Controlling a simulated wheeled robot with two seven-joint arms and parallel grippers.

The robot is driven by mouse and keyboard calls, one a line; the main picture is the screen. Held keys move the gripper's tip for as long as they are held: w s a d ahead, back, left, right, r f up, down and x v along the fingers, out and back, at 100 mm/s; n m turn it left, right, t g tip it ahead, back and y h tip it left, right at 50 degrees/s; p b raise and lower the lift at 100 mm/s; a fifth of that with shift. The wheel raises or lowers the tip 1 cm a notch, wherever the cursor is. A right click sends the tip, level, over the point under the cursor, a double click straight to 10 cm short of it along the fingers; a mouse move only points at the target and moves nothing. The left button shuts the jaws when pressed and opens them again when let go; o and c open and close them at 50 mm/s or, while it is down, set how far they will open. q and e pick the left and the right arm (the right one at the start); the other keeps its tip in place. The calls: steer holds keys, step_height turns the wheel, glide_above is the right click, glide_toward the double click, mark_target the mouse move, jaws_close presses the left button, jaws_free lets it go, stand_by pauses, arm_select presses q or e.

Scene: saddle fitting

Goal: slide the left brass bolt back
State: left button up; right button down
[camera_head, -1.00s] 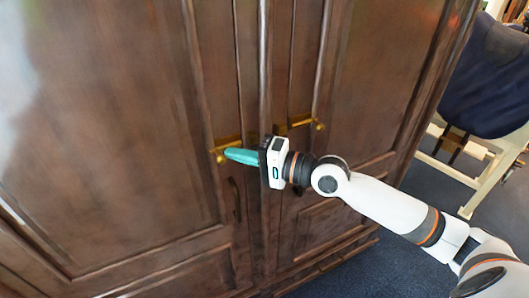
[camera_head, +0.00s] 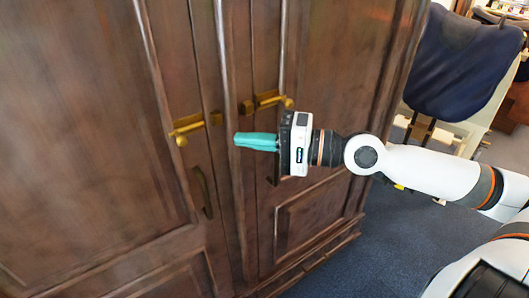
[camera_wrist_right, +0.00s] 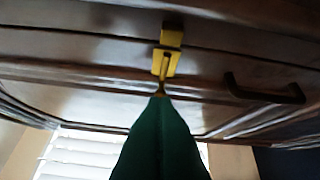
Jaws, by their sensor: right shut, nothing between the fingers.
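The left brass bolt (camera_head: 196,124) sits on the left cabinet door, its small round knob (camera_head: 181,140) at its left end. My right gripper (camera_head: 237,139), with teal fingers, is shut and empty. Its tips point left and are right of the left bolt, clearly apart from its knob. In the right wrist view a brass bolt (camera_wrist_right: 166,62) stands just beyond the green fingers (camera_wrist_right: 159,105), which partly overlap the end of its knob. I cannot tell how far the rod is drawn. My left gripper is not in view.
The right brass bolt (camera_head: 267,101) sits on the right door, above my gripper. A dark handle (camera_head: 203,192) is below the left bolt and shows in the right wrist view (camera_wrist_right: 265,90). A dark-blue chair (camera_head: 465,62) stands at right. The carpet (camera_head: 385,240) before it is clear.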

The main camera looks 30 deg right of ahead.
steer(key=shift+v, duration=1.2)
